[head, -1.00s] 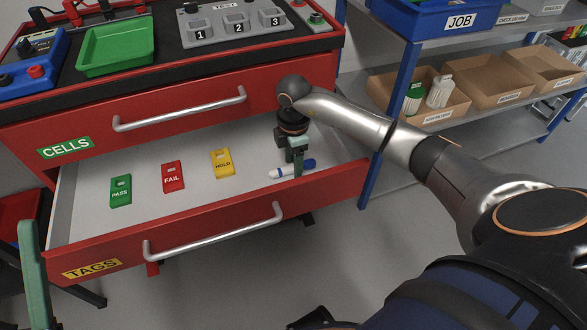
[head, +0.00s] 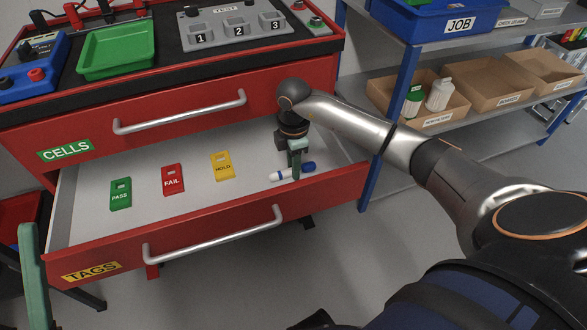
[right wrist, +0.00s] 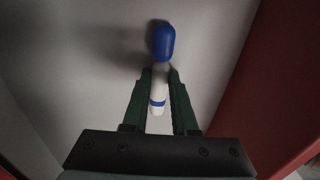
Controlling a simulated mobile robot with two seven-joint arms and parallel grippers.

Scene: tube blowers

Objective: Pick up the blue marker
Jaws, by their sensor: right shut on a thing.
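The blue marker, with a white body and a blue cap (head: 309,167), lies in the open lower red drawer near its right front. My right gripper (head: 296,174) points down into the drawer and is shut on the marker's body. In the right wrist view, the two green fingers (right wrist: 159,92) press the white body from both sides. The blue cap (right wrist: 164,42) sticks out past the fingertips, and a blue band shows between the fingers. I cannot tell whether the marker is clear of the drawer floor. A green finger of my left gripper (head: 32,270) shows at the lower left; its opening is not visible.
Green PASS (head: 120,194), red FAIL (head: 172,180) and yellow HOLD (head: 222,166) tags lie in the drawer (head: 140,225), left of the marker. The drawer's front wall is close to my right gripper. The closed CELLS drawer (head: 190,108) sits above. A shelf (head: 400,95) stands right.

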